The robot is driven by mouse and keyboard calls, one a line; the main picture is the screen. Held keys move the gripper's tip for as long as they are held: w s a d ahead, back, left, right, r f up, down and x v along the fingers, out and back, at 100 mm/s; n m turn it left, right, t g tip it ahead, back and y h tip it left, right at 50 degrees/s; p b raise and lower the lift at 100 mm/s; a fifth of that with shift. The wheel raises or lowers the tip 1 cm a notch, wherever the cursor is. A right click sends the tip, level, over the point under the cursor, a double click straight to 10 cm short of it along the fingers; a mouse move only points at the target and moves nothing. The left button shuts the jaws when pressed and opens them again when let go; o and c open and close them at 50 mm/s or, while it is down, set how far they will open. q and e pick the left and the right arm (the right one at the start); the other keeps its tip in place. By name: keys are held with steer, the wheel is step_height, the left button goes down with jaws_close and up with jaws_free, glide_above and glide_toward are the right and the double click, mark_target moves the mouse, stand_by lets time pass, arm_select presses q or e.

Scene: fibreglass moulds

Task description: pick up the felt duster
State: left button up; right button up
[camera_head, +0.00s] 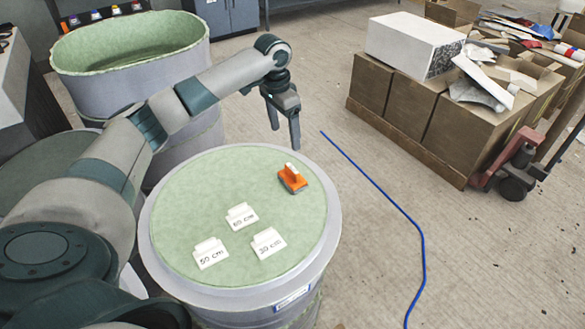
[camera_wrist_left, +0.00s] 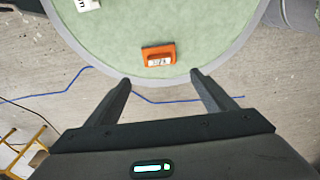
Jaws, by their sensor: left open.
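The felt duster (camera_head: 292,179) is an orange block with a white top part, lying on the right side of the round green mould top (camera_head: 185,215). My left gripper (camera_head: 283,142) is open and empty, above and beyond the duster near the mould's far right edge. In the left wrist view the duster (camera_wrist_left: 158,56) lies beyond the two spread fingertips of my left gripper (camera_wrist_left: 161,80), close to the rim and roughly centred between them. There is a clear gap between gripper and duster. My right gripper is not in view.
Three white cards marked in cm, one of them here (camera_head: 211,253), stand on the mould top. A taller green-lined mould (camera_head: 130,45) stands behind. A blue hose (camera_head: 385,195) runs over the floor. Cardboard boxes (camera_head: 430,105) sit on a pallet at right.

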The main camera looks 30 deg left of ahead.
arm_select(q)
steer(key=p, duration=0.3)
glide_toward(292, 168)
step_height(292, 168, down, 5)
steer(key=shift+f, duration=0.1)
stand_by(0.6)
steer(key=shift+w+d+f+p, duration=0.1)
steer(key=shift+w+f+p, duration=0.05)
steer(key=shift+f+p, duration=0.3)
steer(key=f, duration=0.1)
steer(key=f+p, duration=0.1)
steer(key=f, duration=0.1)
steer(key=shift+w+d, duration=0.25)
steer(key=shift+f, duration=0.6)
